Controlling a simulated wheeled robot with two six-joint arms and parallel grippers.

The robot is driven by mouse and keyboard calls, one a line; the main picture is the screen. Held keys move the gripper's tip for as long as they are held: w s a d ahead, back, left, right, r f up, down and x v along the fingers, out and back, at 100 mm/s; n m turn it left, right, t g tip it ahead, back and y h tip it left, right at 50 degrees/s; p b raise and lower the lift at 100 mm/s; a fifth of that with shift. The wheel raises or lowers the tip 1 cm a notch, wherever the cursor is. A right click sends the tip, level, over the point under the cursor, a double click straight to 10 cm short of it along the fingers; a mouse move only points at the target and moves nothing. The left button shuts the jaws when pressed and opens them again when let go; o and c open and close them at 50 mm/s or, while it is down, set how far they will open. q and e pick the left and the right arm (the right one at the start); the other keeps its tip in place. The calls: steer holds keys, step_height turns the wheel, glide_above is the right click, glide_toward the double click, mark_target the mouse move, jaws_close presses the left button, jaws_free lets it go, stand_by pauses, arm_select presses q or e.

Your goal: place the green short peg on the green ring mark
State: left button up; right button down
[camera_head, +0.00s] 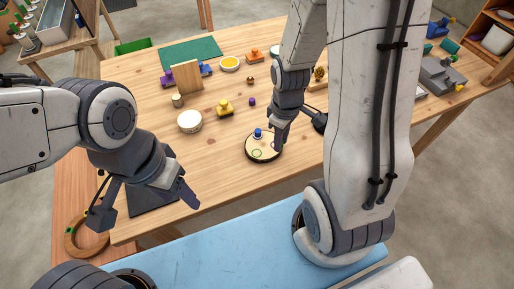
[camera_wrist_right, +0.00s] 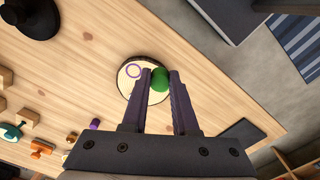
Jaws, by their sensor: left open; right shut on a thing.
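My right gripper (camera_wrist_right: 160,74) is shut on the green short peg (camera_wrist_right: 160,80), seen between its fingers in the right wrist view. In the head view this gripper (camera_head: 281,137) is over the right side of a round dark-rimmed board (camera_head: 252,157); the peg is hidden there. The board also shows behind the fingers in the wrist view (camera_wrist_right: 127,82). The green ring mark (camera_head: 257,154) is on the board's front part, bare in the head view. A purple ring mark (camera_wrist_right: 133,71) shows in the wrist view. My left gripper (camera_head: 147,212) is open and empty at the table's front left.
A blue peg (camera_head: 258,133) stands on the board's far side. A wooden block (camera_head: 187,76) stands farther back. Bare wood lies left of the board.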

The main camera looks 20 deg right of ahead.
glide_above(258, 154)
step_height(258, 154, down, 4)
steer(key=shift+f+p, duration=0.15)
steer(key=shift+p, duration=0.25)
steer(key=shift+w+f, duration=0.1)
steer(key=shift+f, duration=1.9)
steer(key=shift+f, duration=0.2)
steer(key=c, duration=0.7)
jaws_free()
